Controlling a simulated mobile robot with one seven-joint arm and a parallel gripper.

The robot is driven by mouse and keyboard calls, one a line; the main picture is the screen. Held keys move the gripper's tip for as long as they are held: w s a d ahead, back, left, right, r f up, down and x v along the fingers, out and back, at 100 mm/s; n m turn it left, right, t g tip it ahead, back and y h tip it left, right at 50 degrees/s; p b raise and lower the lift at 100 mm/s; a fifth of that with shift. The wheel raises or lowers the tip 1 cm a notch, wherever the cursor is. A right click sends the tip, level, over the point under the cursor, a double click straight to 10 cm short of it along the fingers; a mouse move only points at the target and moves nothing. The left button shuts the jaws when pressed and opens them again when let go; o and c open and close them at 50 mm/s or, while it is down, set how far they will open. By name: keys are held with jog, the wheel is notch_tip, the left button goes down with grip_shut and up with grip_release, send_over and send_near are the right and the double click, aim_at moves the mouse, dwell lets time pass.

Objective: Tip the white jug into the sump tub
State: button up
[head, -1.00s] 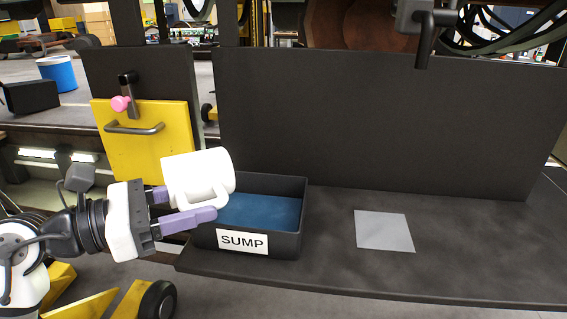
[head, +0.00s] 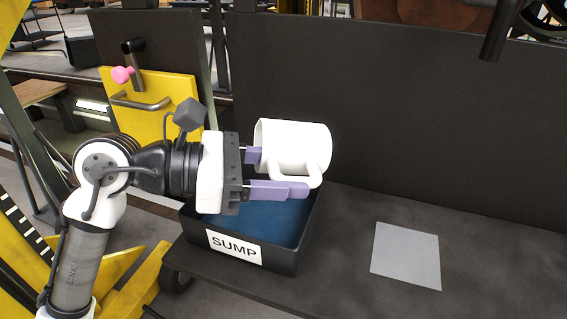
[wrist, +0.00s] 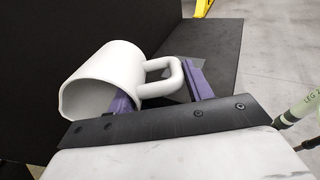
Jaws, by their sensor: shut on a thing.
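The white jug (head: 293,147) lies on its side in the air above the sump tub, its open end towards the left and its handle on the near side. My gripper (head: 279,172) has purple fingers and is shut on the jug. In the wrist view the jug (wrist: 104,80) is tilted, with its mouth at the lower left and its handle between the fingers. The black sump tub (head: 287,262) bears a white SUMP label and has a dark blue inside.
A dark bench (head: 340,270) carries the tub, with a grey square plate (head: 406,256) to the right. A black upright panel (head: 420,120) stands behind. A yellow panel (head: 150,105) with a handle and pink knob is at the left.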

jog(key=y+p, duration=0.1)
jog(key=y, duration=0.1)
jog(key=d+y+p, duration=0.1)
jog(key=y, duration=0.1)
jog(key=shift+w+f+g, duration=0.1)
jog(key=shift+f+g, duration=0.05)
jog(key=shift+g, duration=0.25)
notch_tip(320, 180, up, 2)
jog(key=g+y+p, duration=0.1)
jog(key=y+p, duration=0.3)
jog(key=y, duration=0.1)
jog(key=g+y+p, duration=0.1)
jog(key=y+p, duration=0.4)
jog(key=y, duration=0.1)
